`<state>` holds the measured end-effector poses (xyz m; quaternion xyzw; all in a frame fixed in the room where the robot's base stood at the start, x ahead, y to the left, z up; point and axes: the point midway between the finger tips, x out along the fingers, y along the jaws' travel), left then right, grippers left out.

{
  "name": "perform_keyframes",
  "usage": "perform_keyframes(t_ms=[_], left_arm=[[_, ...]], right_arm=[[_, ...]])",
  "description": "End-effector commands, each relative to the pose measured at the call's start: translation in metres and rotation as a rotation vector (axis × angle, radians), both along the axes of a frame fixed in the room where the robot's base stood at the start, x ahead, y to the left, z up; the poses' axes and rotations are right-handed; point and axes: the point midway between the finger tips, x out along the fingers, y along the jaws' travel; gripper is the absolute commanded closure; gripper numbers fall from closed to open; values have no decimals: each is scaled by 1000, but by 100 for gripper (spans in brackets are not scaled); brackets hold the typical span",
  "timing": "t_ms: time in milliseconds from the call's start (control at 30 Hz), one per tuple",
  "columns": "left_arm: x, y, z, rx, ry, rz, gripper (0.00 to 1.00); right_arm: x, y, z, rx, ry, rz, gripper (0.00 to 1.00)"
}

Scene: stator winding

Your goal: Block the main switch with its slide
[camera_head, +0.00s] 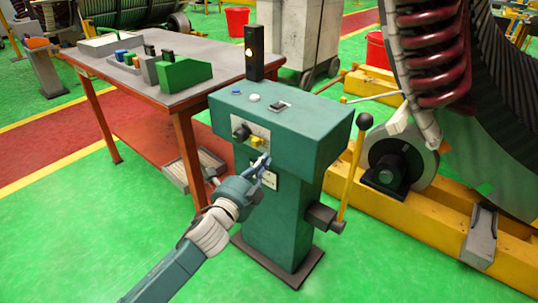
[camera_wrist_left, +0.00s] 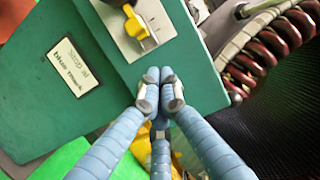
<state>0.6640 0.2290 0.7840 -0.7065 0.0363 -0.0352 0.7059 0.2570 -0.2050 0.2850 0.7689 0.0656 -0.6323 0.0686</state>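The main switch is a black rotary knob (camera_head: 241,132) on a pale plate on the front of the green control pedestal (camera_head: 280,125). A yellow slide (camera_head: 257,141) sits on the same plate, right of the knob in the head view. My right gripper is not in view.
A white label (camera_wrist_left: 72,70) is on the pedestal front. A yellow lever (camera_head: 352,175) with a dark ball stands at the pedestal's right. A red-edged table (camera_head: 205,55) is behind left; the stator with red coils is at right. Green floor in front is clear.

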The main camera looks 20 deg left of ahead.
Motion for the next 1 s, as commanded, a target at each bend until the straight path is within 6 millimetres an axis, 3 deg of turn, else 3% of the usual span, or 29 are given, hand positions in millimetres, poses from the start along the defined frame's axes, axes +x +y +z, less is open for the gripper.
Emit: perform_keyframes(t_ms=[200, 400, 1000], left_arm=[[-40, 3, 0, -1, 2, -2, 100], [-58, 5, 0, 0, 1, -1, 100], [-61, 6, -3, -8, 8, 2, 100]], right_arm=[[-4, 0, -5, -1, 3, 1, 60], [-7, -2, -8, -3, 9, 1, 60], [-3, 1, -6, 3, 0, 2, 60]])
